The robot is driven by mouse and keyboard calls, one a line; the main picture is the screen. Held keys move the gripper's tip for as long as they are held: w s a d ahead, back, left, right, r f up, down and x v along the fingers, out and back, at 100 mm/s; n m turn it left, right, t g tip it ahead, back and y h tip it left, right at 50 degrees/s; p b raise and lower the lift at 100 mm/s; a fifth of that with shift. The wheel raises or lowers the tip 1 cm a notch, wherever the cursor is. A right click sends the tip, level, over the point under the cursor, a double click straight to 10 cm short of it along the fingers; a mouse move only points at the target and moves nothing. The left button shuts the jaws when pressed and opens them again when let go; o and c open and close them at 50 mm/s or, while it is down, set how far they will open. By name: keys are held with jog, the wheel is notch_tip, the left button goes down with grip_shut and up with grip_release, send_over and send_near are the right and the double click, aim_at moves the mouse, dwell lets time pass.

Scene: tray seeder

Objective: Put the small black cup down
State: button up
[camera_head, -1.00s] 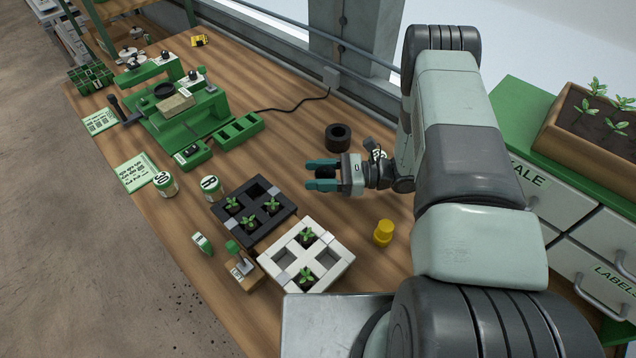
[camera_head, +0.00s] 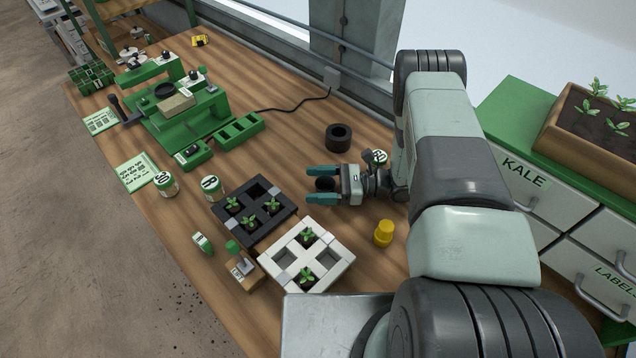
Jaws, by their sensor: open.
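A thick black ring-like object (camera_head: 338,138) stands just behind the gripper. A black seedling tray (camera_head: 284,224) and a white tray (camera_head: 318,264) lie to the front left. A yellow object (camera_head: 384,233) stands in front. Bare wood lies around the gripper.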

jog(key=shift+d+r, duration=0.15)
jog(key=shift+r, duration=0.05)
jog(key=d, duration=0.2)
jog(key=shift+d, duration=0.4)
notch_tip(320, 180, up, 6)
notch_tip(320, 180, up, 22)
jog(key=f+n+g+h, duration=0.1)
jog(key=n+g+h, duration=0.3)
jog(key=n+h, duration=0.5)
send_over(331, 183)
jog(key=s, duration=0.8)
jog(key=n, duration=0.1)
jog(key=s+d+r+n+t+h, duration=0.3)
jog(key=s+r+n+t+h, duration=0.1)
jog(key=s+r, duration=0.3)
jog(key=s+d+r+n+t+h, duration=0.4)
jog(key=s+r+t+h, duration=0.1)
jog(key=s+r, duration=0.3)
jog(key=shift+d+t, duration=0.25)
jog(key=shift+t, duration=0.05)
